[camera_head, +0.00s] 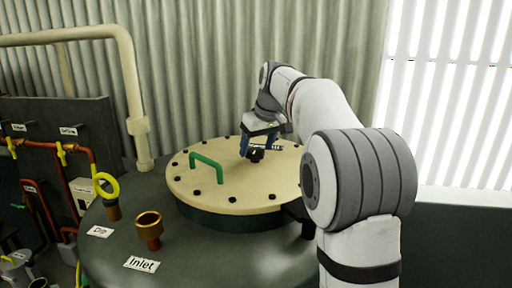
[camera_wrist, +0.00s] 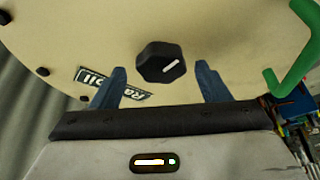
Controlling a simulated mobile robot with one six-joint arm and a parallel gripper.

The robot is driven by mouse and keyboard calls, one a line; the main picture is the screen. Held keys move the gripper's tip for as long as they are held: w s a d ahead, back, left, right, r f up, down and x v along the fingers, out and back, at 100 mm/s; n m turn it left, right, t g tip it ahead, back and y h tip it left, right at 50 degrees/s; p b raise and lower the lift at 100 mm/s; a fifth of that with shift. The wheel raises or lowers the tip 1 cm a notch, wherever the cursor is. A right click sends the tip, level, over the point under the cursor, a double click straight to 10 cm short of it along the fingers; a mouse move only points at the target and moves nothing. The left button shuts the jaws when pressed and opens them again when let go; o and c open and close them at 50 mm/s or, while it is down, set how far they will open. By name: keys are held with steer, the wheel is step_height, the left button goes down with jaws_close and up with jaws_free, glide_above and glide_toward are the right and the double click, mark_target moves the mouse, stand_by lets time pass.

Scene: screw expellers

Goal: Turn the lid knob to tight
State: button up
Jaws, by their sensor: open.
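The lid knob (camera_wrist: 162,62) is a black faceted knob with a white pointer line, on the cream round lid (camera_head: 230,193). In the wrist view its pointer slants up to the right. In the head view the knob (camera_head: 257,155) is small and partly hidden by my gripper. My gripper (camera_wrist: 163,84) is open, its two blue fingers on either side of the knob with gaps left and right. The knob lies slightly beyond the line between the fingertips. I cannot tell whether the fingers are at the knob's height. No tight mark is readable.
A green handle (camera_head: 208,165) rises from the lid, left of the knob; it also shows in the wrist view (camera_wrist: 294,56). Bolts ring the lid's edge. A brass inlet (camera_head: 149,231) and a yellow ring (camera_head: 106,187) stand on the tank at left. A label (camera_wrist: 112,88) lies beside the left finger.

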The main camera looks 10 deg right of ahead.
steer(key=shift+w+a+f, duration=0.1)
steer(key=shift+a+f, duration=0.05)
steer(key=shift+f, duration=0.35)
steer(key=c, duration=0.9)
steer(key=shift+c, duration=0.5)
steer(key=shift+o, duration=0.2)
